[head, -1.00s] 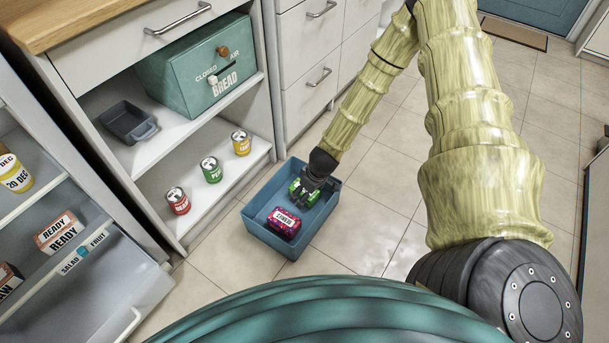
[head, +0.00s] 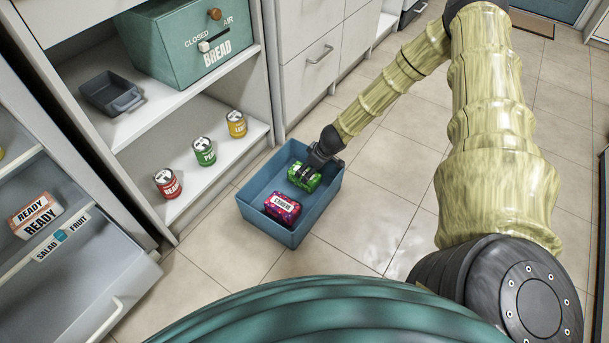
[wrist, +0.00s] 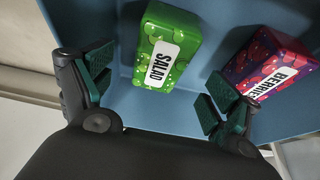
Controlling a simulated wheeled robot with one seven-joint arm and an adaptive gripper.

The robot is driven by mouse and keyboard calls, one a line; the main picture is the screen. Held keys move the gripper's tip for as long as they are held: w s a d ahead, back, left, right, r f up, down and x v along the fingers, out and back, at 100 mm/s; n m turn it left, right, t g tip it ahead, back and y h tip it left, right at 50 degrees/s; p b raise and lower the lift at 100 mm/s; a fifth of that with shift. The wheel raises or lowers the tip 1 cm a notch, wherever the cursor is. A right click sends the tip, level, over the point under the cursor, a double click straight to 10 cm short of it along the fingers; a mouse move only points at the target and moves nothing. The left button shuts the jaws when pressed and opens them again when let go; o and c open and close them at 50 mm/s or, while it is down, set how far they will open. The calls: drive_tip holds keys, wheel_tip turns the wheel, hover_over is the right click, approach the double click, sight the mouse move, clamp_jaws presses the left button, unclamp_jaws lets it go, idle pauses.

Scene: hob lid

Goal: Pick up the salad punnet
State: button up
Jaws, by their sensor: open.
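The salad punnet (head: 304,177) is a green box with a white label, lying in a blue crate (head: 262,236) on the floor. In the wrist view the punnet (wrist: 167,45) lies beyond my gripper (wrist: 160,95), between the lines of its two fingers but ahead of the tips. My gripper (head: 321,158) is open and empty at the crate's back right side, close to the punnet. A purple and red berries punnet (head: 283,208) lies in the crate nearer me; in the wrist view it (wrist: 265,62) is just beyond the right finger.
The crate walls surround both punnets. A shelf with red (head: 167,183), green (head: 204,151) and yellow (head: 236,124) cans stands at left, under a bread bin (head: 185,45) and grey tray (head: 112,94). An open fridge drawer (head: 95,285) is at lower left. Floor at right is clear.

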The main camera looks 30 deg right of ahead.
sight(305, 173)
drive_tip(key=shift+w+b+x, duration=0.1)
drive_tip(key=shift+b+x, duration=0.95)
drive_tip(key=shift+x, duration=0.5)
drive_tip(key=shift+w+b+x, duration=0.15)
drive_tip(key=shift+b+x, duration=0.9)
drive_tip(key=shift+x, duration=0.55)
drive_tip(key=shift+a+r, duration=0.1)
drive_tip(key=shift+a, duration=0.05)
drive_tip(key=shift+f, duration=0.25)
drive_tip(key=c, duration=1.3)
